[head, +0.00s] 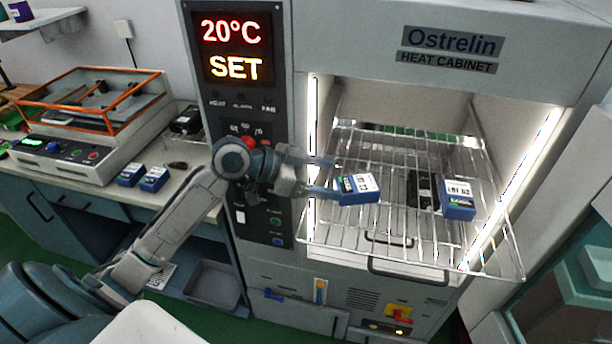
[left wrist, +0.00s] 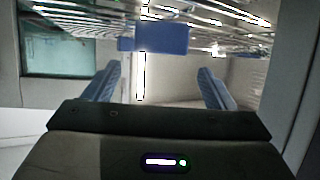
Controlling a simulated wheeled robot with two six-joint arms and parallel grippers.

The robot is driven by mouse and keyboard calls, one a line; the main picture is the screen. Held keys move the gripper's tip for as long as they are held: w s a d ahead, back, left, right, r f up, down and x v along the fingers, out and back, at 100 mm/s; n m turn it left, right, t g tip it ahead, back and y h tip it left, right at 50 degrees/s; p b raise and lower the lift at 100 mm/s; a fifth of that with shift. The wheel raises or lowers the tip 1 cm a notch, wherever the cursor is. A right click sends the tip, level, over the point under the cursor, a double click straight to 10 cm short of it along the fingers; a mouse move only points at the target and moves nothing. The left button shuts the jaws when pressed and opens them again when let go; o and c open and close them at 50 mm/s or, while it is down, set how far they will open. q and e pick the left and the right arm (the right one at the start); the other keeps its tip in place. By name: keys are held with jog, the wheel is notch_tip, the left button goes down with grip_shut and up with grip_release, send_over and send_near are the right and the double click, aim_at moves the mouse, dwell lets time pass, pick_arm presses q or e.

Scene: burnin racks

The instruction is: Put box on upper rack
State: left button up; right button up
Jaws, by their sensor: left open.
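A blue box with a white label on top (head: 359,189) sits on the left part of the wire rack (head: 400,240) in the lit heat cabinet. A second blue box (head: 458,199) sits further right on the rack, beside a dark item (head: 421,188). My left gripper (head: 325,177) is open at the cabinet's left side. Its lower finger overlaps the left edge of the first box in the head view; I cannot tell whether they touch. In the left wrist view, a blue box (left wrist: 162,38) shows beyond the spread fingers of my left gripper (left wrist: 160,70). My right gripper is out of view.
The cabinet's control panel (head: 232,60) reads 20°C and SET. Its column stands just left of the opening. At left, a bench holds an orange-framed machine (head: 95,95) and two small blue boxes (head: 153,178). The rack's front right is bare.

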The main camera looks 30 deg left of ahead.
pick_arm(q)
jog(key=shift+b+v, duration=0.5)
jog(key=shift+v, duration=1.55)
